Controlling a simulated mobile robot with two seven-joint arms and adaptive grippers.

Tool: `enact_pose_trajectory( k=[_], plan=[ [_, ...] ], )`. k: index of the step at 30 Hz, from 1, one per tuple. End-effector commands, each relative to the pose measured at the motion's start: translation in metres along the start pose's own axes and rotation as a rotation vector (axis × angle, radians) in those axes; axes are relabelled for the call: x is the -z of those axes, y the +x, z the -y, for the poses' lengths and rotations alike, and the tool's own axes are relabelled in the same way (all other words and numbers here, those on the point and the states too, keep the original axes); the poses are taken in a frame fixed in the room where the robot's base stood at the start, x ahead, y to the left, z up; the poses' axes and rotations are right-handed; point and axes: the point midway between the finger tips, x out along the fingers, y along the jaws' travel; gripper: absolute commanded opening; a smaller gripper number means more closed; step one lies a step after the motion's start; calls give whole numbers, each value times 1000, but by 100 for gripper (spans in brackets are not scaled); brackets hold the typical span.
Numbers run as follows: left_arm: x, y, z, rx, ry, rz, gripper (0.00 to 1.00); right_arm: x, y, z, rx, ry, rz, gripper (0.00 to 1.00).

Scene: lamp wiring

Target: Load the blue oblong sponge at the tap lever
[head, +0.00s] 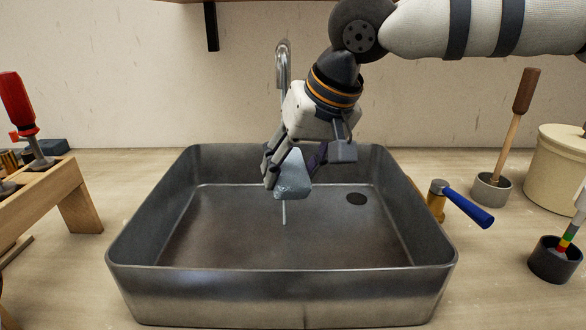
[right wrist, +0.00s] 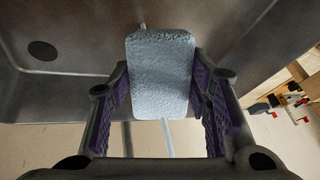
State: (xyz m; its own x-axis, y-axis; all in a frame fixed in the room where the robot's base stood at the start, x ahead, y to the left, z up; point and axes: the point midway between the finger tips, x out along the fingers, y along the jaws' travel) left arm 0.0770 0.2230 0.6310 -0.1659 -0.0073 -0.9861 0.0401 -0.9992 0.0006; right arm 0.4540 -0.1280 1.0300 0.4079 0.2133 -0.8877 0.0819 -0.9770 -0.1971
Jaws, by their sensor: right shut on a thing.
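My right gripper (head: 292,180) is shut on the pale blue oblong sponge (head: 292,174) and holds it above the sink floor, under the tap. In the right wrist view the sponge (right wrist: 160,75) sits between the purple finger pads. The grey tap (head: 283,62) stands behind the sink, partly hidden by my gripper. A thin pale stream (head: 284,213) shows just below the sponge; whether it meets the sponge or passes behind it I cannot tell. The tap lever (head: 467,205), with a blue handle and brass body, is right of the sink. My left gripper is not in view.
The metal sink (head: 285,285) has high walls and a dark drain (head: 356,199). A wooden rack (head: 45,195) with a red-handled tool (head: 18,105) stands left. A plunger-like tool (head: 523,100), a cream tub (head: 558,165) and a dark cup (head: 555,262) stand right.

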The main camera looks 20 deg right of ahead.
Motion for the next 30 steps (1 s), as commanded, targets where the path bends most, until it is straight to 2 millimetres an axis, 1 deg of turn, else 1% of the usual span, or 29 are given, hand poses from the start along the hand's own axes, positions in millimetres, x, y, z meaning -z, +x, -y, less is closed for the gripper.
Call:
enact_pose_trajectory(
  k=[8,11,17,22,30],
  plan=[
    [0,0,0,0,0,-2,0,0,-1,0,0,0,-1,23],
    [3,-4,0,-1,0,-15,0,-5,-5,1,0,0,-4,23],
    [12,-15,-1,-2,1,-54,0,-24,-16,5,1,-3,-9,23],
    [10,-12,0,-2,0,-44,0,-41,-19,6,1,-1,-1,23],
    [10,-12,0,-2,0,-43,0,-66,-30,10,1,0,-1,23]
  ],
)
